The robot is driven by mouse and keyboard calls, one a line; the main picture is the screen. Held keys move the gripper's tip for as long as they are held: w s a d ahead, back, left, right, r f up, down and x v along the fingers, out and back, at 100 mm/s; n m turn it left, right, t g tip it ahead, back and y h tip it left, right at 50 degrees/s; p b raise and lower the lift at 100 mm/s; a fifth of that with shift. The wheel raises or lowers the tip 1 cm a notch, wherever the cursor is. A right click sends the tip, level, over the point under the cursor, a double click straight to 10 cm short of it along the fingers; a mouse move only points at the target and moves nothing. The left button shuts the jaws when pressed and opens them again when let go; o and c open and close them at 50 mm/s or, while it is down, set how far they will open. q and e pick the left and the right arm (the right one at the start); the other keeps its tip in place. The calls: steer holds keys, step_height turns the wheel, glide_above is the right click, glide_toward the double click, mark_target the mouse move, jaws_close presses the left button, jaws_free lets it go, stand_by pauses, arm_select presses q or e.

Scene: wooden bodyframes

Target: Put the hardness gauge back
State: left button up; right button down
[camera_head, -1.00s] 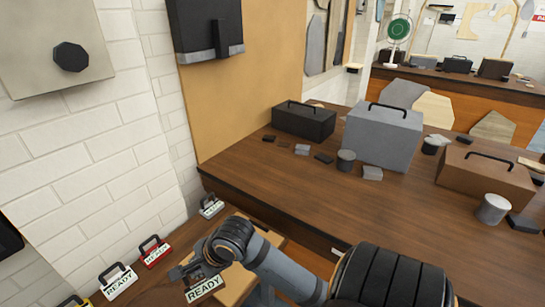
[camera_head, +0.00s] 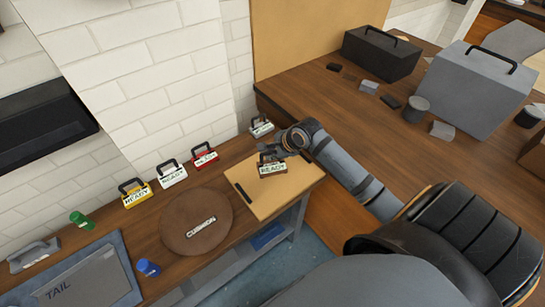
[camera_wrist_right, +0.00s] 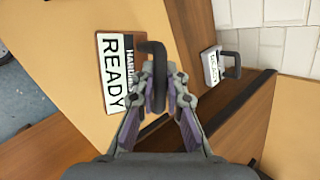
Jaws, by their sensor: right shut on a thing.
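The hardness gauge (camera_head: 272,169) is a brown block with a white READY label and a dark handle. Its label also shows sideways in the right wrist view (camera_wrist_right: 112,75), partly reading HARDN. My right gripper (camera_head: 271,153) is shut on its handle; the fingers close on the dark handle in the wrist view (camera_wrist_right: 162,80). The gauge is over the light wooden board (camera_head: 259,205) at the right end of the side bench. I cannot tell whether it touches the board. My left gripper is not in view.
Yellow (camera_head: 135,195), white (camera_head: 173,176), red (camera_head: 205,157) and grey (camera_head: 261,127) READY-type gauges line the wall. A round brown disc (camera_head: 192,226) with a small labelled bar lies left of the board. A blue mat (camera_head: 127,285) lies farther left. Toolboxes stand on the right table (camera_head: 340,120).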

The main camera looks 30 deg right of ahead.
steer(key=shift+w+d+f, duration=0.4)
steer(key=shift+f, duration=0.3)
steer(key=f, duration=0.3)
steer(key=shift+w+d+f+p, duration=0.15)
steer(key=shift+d+p, duration=0.05)
steer(key=shift+p, duration=0.1)
steer(key=shift+f, duration=0.15)
steer(key=c, duration=1.4)
jaws_free()
steer(key=shift+f, duration=0.1)
